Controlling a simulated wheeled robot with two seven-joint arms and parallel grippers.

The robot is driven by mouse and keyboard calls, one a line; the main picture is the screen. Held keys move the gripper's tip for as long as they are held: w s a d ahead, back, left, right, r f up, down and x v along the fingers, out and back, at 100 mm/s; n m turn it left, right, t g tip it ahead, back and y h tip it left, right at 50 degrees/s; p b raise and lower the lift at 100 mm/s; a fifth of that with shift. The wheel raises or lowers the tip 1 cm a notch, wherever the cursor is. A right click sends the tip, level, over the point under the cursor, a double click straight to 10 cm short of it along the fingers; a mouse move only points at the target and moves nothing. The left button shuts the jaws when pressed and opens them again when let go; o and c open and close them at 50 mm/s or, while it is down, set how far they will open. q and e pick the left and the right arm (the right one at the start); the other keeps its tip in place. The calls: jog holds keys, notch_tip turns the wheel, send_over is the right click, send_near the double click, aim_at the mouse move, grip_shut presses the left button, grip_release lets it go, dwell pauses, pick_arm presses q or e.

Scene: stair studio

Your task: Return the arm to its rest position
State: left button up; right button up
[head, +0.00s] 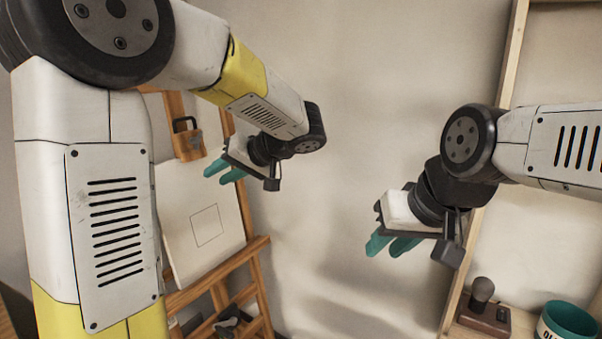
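My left arm comes in from the left, bent at a large dark joint, with white and yellow links. Its gripper (220,174) has teal fingers a little apart, with nothing seen between them. It hangs in front of the wooden easel, near the canvas's upper right side. My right arm comes in from the right edge. Its gripper (383,249) points down and to the left, its teal fingers apart and empty, in front of the bare wall. Neither gripper visibly touches anything.
The wooden easel (257,244) holds a white canvas (180,213) with a drawn square. A padlock-like object (189,144) is at its upper part. At lower right, a wooden shelf frame holds a dark device on a brown base (485,314) and a teal pot (569,322). Between the grippers is free room.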

pick_arm(q)
jog(key=s+a+f+m+g+h, duration=0.1)
jog(key=s+f+h, duration=0.15)
jog(key=s, duration=0.35)
jog(key=s+a+f+m+g+h, duration=0.1)
jog(key=s+a+f+h, duration=0.1)
jog(key=s+h, duration=0.3)
jog(key=s+d+m+t+h, duration=0.2)
jog(key=s+d+h, duration=0.3)
jog(key=s, duration=0.5)
jog(key=shift+d+t, duration=0.4)
jog(key=shift+d, duration=0.65)
